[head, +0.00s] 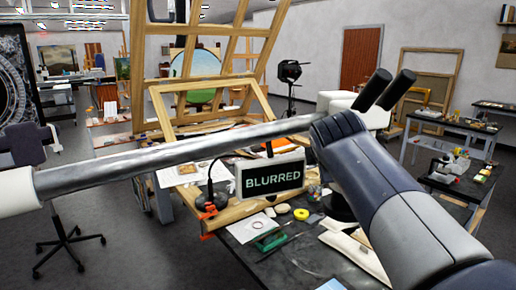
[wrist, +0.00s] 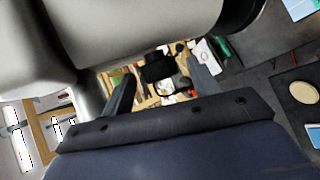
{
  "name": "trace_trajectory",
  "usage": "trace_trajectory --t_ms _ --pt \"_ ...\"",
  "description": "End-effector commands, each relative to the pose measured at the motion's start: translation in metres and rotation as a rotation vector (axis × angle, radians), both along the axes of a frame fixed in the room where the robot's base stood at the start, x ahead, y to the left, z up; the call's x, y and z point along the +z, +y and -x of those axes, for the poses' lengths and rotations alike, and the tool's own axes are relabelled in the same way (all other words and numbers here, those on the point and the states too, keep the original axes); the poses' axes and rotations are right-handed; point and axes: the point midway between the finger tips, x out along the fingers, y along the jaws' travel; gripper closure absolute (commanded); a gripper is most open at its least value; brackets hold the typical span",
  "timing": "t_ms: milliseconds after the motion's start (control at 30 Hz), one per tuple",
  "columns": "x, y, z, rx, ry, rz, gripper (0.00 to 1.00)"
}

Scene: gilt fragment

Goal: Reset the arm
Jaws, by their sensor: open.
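My gripper (wrist: 162,64) shows in the wrist view with its two dark fingers well apart. No object is held between them. Through the gap, farther off, I see a dark object (wrist: 158,68) and part of a cluttered work surface. A large pale part of my arm fills the top of the wrist view. In the head view my arm rises from the lower right, and a long silver tube of it crosses to the left edge.
A cluttered workbench holds a sign reading BLURRED (head: 273,180), a yellow tape roll (head: 301,214) and papers. A wooden easel (head: 215,100) stands behind it. A black tripod light (head: 290,75) is farther back. Side tables (head: 455,125) stand at right. Open floor lies at left, near a wheeled chair base (head: 68,240).

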Motion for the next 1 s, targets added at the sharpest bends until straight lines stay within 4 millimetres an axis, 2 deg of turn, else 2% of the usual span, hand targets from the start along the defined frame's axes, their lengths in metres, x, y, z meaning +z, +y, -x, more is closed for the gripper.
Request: trace_trajectory --t_ms 100,533,700,1000 --pt "0.006 0.001 -0.001 0.001 0.048 0.018 0.43" --pt "0.005 0.001 -0.002 0.002 0.203 0.074 0.43" --pt "0.013 0.005 0.009 0.001 0.198 0.074 0.43" --pt "0.015 0.005 0.012 0.0 0.2 0.073 0.43"
